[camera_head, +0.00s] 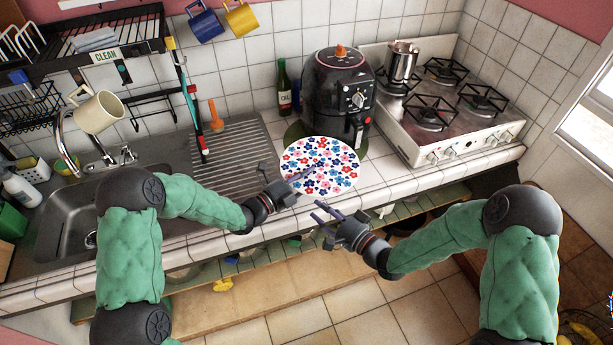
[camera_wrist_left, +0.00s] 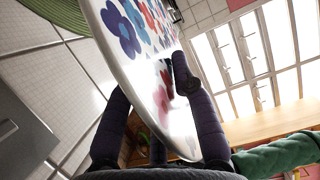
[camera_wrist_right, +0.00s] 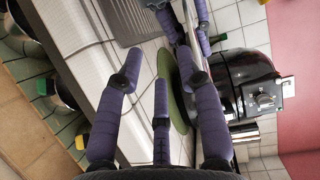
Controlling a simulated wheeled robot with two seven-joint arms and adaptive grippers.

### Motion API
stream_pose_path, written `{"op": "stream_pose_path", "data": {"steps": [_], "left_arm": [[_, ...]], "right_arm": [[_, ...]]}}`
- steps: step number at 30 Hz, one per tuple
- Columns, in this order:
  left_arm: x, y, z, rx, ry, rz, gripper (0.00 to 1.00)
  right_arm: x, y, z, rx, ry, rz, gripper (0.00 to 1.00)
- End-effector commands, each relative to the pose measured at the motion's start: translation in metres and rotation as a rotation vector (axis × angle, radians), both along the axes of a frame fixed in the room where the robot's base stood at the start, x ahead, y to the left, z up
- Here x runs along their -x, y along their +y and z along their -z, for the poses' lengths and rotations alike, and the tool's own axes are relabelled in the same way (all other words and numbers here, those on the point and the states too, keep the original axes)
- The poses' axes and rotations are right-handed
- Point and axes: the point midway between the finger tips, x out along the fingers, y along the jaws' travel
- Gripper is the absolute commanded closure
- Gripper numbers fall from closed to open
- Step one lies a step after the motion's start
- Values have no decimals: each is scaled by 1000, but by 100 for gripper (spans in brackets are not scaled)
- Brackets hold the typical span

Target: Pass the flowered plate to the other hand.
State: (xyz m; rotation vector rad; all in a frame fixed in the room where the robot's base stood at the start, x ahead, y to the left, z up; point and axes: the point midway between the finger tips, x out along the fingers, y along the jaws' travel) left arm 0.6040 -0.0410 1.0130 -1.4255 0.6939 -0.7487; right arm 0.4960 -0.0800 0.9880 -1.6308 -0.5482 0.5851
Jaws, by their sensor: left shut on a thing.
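The flowered plate (camera_head: 325,160) is white with red, blue and pink flowers. It is held up over the counter's front part, in front of the air fryer. My left gripper (camera_head: 292,184) is shut on the plate's near left rim; in the left wrist view the plate (camera_wrist_left: 125,45) lies between its purple fingers. My right gripper (camera_head: 322,211) is below the plate's near edge, apart from it. Its fingers are spread and empty, as the right wrist view (camera_wrist_right: 158,75) also shows.
A black air fryer (camera_head: 332,85) stands behind the plate on a green round mat (camera_head: 297,133), partly hidden. A green bottle (camera_head: 284,90) is beside it. The stove (camera_head: 440,125) is on the right, the sink (camera_head: 70,225) on the left. Open shelving is below the counter.

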Motion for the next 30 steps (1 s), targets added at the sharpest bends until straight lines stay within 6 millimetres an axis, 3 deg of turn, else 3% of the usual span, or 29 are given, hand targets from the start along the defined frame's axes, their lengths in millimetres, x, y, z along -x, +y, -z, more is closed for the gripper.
{"op": "stream_pose_path", "data": {"steps": [4, 8, 15, 18, 24, 30], "left_arm": [[-1, 0, -2, 1, -3, -1, 100], [-1, 0, -2, 2, -4, -1, 100], [-1, 0, -2, 2, -4, -1, 100], [-1, 0, -2, 2, -4, -1, 100], [-1, 0, -2, 2, -4, -1, 100], [-1, 0, -2, 2, -4, -1, 100]], "right_arm": [[1, -8, 61, 213, 107, 48, 63], [17, -15, 118, 417, 221, 37, 63], [81, -23, 204, 726, 444, -118, 63], [116, -24, 230, 817, 530, -220, 63], [176, -21, 259, 918, 653, -415, 63], [206, -19, 267, 946, 705, -518, 63]]}}
